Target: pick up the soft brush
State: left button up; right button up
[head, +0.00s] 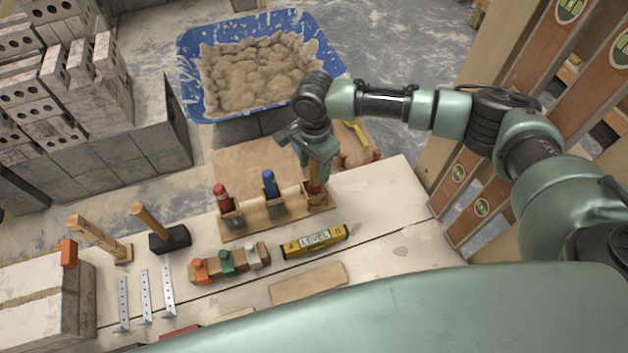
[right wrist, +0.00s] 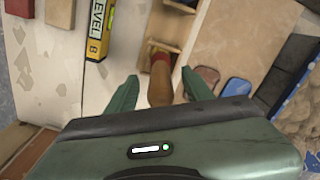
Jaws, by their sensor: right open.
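A wooden rack (head: 290,214) on the workbench holds upright tools. A red-handled tool (head: 221,196) and a blue-handled tool (head: 269,184) stand in its left and middle places. A wooden-handled tool with a red band, seemingly the soft brush (head: 314,189), stands at the right end; its lower part is hidden. My right gripper (head: 317,176) is over that end, pointing down. In the right wrist view my right gripper (right wrist: 159,75) is open, with one finger on each side of the brown handle (right wrist: 159,92); no grip on it shows. My left gripper is out of view.
A yellow level (head: 314,241) lies in front of the rack, with a small block rack (head: 230,262) to its left. A hammer (head: 169,238) stands further left. A blue mortar tub (head: 187,70) is behind.

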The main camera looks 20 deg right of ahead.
notch_tip(320, 180, down, 2)
jog(key=shift+f, duration=0.5)
grip_shut()
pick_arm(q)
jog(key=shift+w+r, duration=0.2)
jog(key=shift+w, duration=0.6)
pick_arm(e)
jog(key=shift+r, duration=0.25)
notch_tip(320, 180, up, 10)
jog(key=shift+f, duration=0.15)
jog(key=c, duration=0.7)
grip_release()
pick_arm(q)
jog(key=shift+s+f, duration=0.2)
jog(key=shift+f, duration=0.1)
pick_arm(e)
grip_shut()
